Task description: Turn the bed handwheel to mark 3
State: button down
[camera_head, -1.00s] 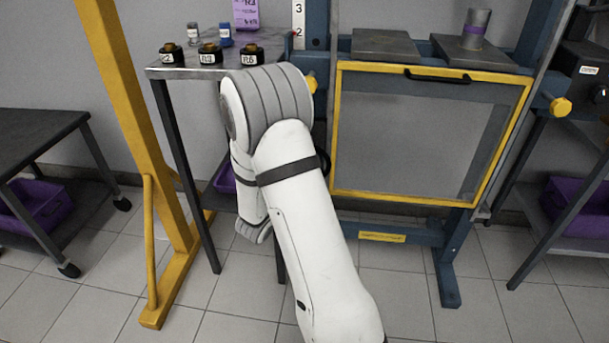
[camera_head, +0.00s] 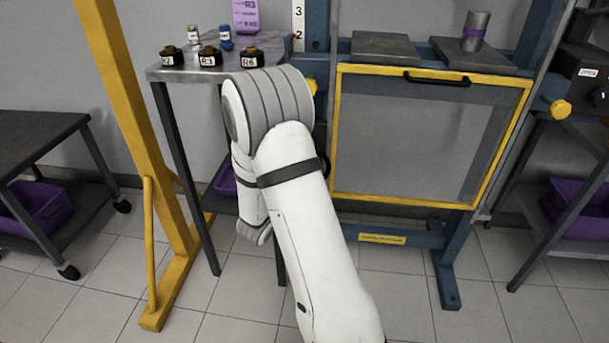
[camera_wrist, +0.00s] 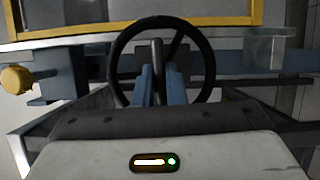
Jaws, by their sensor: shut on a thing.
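The handwheel (camera_wrist: 209,65) is a black ring with dark spokes, seen nearly face-on in the middle of the wrist view. My gripper (camera_wrist: 158,72) has its two blue fingers shut on a grey upright bar of the handwheel, inside the lower part of the ring. In the head view my arm hides the gripper and nearly all of the wheel. A white scale strip (camera_head: 298,22) on the blue press frame shows the marks 3 and 2. The scale's lower part is hidden or cut off from view.
The press has a yellow-edged guard (camera_head: 434,69) and grey plates (camera_head: 384,47) behind it. A yellow knob (camera_wrist: 16,80) sits left of the wheel. A metal table (camera_head: 190,73) with small labelled bottles stands left, beside a yellow post (camera_head: 137,120). Floor in front is open.

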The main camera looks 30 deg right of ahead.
jog(key=shift+s+d+r+m+t+y+b, duration=0.15)
jog(key=shift+m+t+y+b, duration=0.7)
jog(key=shift+m+y+b, duration=1.95)
jog(key=shift+s+d+m+t+y+b, duration=0.15)
jog(key=shift+m+t+y+b, duration=0.95)
jog(key=shift+m, duration=3.45)
jog(key=shift+s+d+r+m+t+y+b, duration=0.15)
jog(key=shift+m+t+y+b, duration=0.5)
jog(key=shift+m+y+b, duration=2.15)
jog(key=shift+w+f+m+h+p, duration=0.1)
jog(key=shift+m+h+p, duration=0.5)
jog(key=shift+m+h, duration=0.5)
